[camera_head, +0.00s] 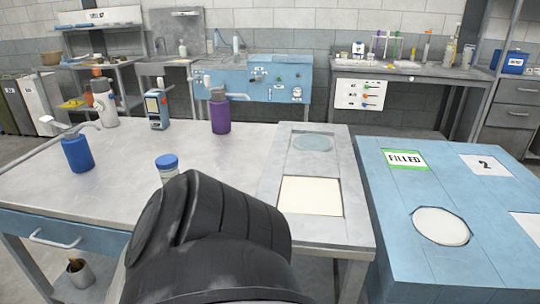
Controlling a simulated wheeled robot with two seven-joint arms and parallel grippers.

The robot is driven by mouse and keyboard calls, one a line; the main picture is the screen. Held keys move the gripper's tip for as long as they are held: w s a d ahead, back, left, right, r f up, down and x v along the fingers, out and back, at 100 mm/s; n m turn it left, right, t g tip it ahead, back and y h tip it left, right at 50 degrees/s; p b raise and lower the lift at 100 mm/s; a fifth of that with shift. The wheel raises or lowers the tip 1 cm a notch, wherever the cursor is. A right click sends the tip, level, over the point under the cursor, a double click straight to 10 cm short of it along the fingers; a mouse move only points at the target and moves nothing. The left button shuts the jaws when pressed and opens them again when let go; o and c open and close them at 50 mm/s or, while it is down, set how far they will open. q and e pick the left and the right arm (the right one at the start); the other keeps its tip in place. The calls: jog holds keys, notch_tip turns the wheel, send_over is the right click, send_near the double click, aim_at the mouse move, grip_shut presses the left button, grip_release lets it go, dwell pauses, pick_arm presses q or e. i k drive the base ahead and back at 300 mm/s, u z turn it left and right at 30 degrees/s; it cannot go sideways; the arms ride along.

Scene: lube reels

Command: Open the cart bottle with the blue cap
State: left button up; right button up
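A small bottle with a blue cap (167,162) stands on the grey metal table (100,202). Only its cap and part of its pale upper body show, as my own dark arm link covers the rest. The cap appears seated on the bottle. A large dark part of my arm (215,235) fills the lower middle of the view, in front of the bottle. Neither of my grippers shows in the head view.
A blue station marked FILLED (405,160) is at right.

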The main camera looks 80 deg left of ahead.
aim_at(165, 176)
jog(key=u, duration=0.2)
jog(key=i, duration=0.35)
jog(key=u, duration=3.25)
